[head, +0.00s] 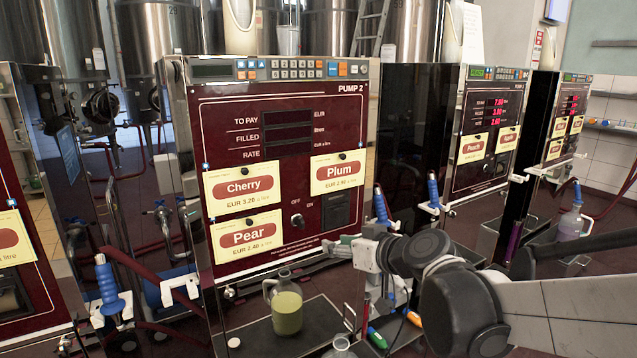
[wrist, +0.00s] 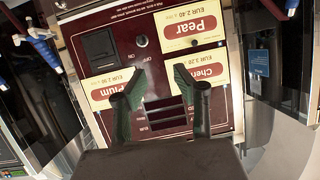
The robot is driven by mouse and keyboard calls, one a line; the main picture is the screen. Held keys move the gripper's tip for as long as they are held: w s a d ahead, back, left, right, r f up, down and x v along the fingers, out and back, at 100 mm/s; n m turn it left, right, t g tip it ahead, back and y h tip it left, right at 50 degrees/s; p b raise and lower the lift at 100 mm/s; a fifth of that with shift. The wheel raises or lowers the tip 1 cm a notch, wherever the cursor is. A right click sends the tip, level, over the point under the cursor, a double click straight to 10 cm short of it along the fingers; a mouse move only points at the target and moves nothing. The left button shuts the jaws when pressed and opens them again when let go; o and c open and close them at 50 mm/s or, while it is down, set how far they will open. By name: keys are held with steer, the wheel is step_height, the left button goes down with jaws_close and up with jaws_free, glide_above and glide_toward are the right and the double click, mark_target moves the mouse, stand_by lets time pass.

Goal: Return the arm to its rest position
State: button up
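My gripper (head: 340,247) is in front of the lower right part of the Pump 2 panel (head: 270,165) in the head view. In the wrist view my gripper (wrist: 160,76) shows two dark green fingers spread apart, with nothing between them. The panel (wrist: 152,55) appears upside down behind the fingers. My arm reaches in from the right of the head view. Whether the fingertips touch the panel cannot be told.
A jug of yellow-green liquid (head: 287,310) stands on the tray (head: 250,342) below Pump 2, its cap (head: 234,342) beside it. A clear vessel (head: 340,348) is at the front edge. Blue nozzles (head: 381,207) hang beside the pumps. Another pump (head: 485,135) stands right.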

steer(key=s+d+m+g+h+p, duration=0.1)
steer(key=s+d+m+h, duration=0.1)
steer(key=s+d, duration=0.3)
steer(key=s+d+m+g+h+p, duration=0.2)
steer(key=s+d, duration=0.3)
steer(key=s, duration=0.6)
steer(key=s+d+m+g+h+p, duration=0.1)
steer(key=s+d+h, duration=0.3)
steer(key=s, duration=0.4)
steer(key=shift+s+d+f+m+p, duration=0.4)
steer(key=shift+d+m+p, duration=0.1)
steer(key=shift+d+p, duration=0.3)
